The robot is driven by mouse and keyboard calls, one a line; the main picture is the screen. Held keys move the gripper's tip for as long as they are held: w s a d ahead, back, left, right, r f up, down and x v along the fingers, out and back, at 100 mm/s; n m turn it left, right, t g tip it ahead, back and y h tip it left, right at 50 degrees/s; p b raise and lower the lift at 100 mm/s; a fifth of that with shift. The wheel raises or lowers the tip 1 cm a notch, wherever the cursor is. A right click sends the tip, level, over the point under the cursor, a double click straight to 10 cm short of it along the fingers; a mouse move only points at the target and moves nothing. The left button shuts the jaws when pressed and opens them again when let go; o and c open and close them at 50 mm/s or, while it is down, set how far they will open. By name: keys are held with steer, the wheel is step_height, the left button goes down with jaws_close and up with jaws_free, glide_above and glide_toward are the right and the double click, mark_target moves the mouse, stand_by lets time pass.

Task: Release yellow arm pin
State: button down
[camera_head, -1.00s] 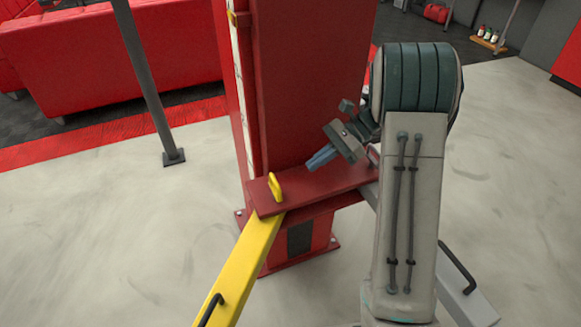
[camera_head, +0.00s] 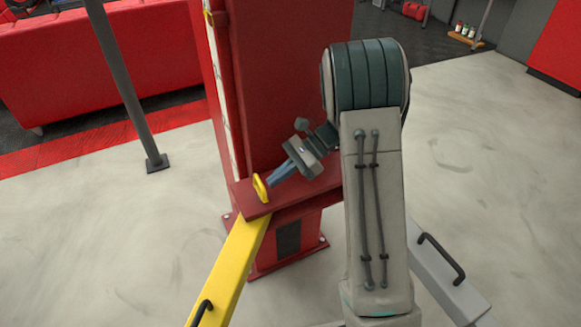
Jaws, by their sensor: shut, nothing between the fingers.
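The yellow arm pin (camera_head: 260,188) is a small yellow loop handle standing upright on the left end of the red carriage plate (camera_head: 305,193). The yellow lift arm (camera_head: 232,262) runs from under that end toward the lower left. My gripper (camera_head: 271,184) is shut and empty, its blue-grey fingers pointing down and left. The fingertips are right beside the pin's right side in the picture. I cannot tell whether they touch it. The pin's lower part, inside the plate, is hidden.
A tall red post (camera_head: 285,85) rises behind the plate. A grey lift arm (camera_head: 445,285) with a black handle extends to the lower right, partly behind my arm. A dark thin pole (camera_head: 128,90) and a red sofa (camera_head: 90,60) stand at the left. The floor around is clear.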

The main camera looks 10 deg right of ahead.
steer(key=shift+x, duration=1.15)
step_height(320, 180, up, 3)
steer(key=p, duration=0.2)
steer(key=shift+r+p, duration=0.1)
steer(key=shift+p, duration=0.25)
steer(key=shift+d, duration=0.1)
steer(key=p+v, duration=0.5)
steer(key=v, duration=0.5)
